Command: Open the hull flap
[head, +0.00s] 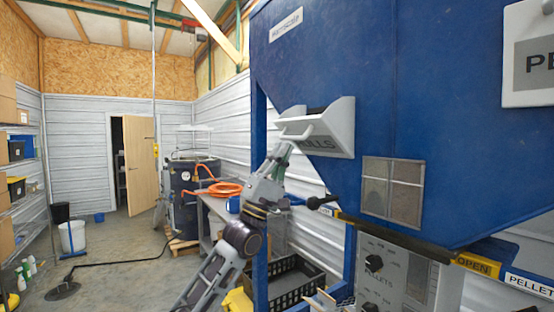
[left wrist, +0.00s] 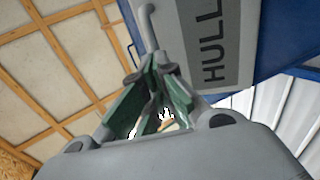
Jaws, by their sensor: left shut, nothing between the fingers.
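The hull flap (head: 322,128) is a pale grey panel with side walls on the blue hopper; its lettering is partly covered in the head view. It is tilted outward at the top, with a dark gap behind its upper edge. It also shows in the left wrist view (left wrist: 214,62), lettered "HULL", with a bent grey handle (left wrist: 147,24). My left gripper (head: 284,150) is at the left front of the flap, just below the handle. Its green fingers (left wrist: 157,68) are shut with nothing between them, close to the handle's end; I cannot tell whether they touch it. My right gripper is out of view.
The blue hopper (head: 370,60) fills the right side, with a small window (head: 392,190) and a pellets flap (head: 530,55). A black knob (head: 314,203) sticks out below the hull flap. A black crate (head: 292,282) lies under it. Open floor is at left.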

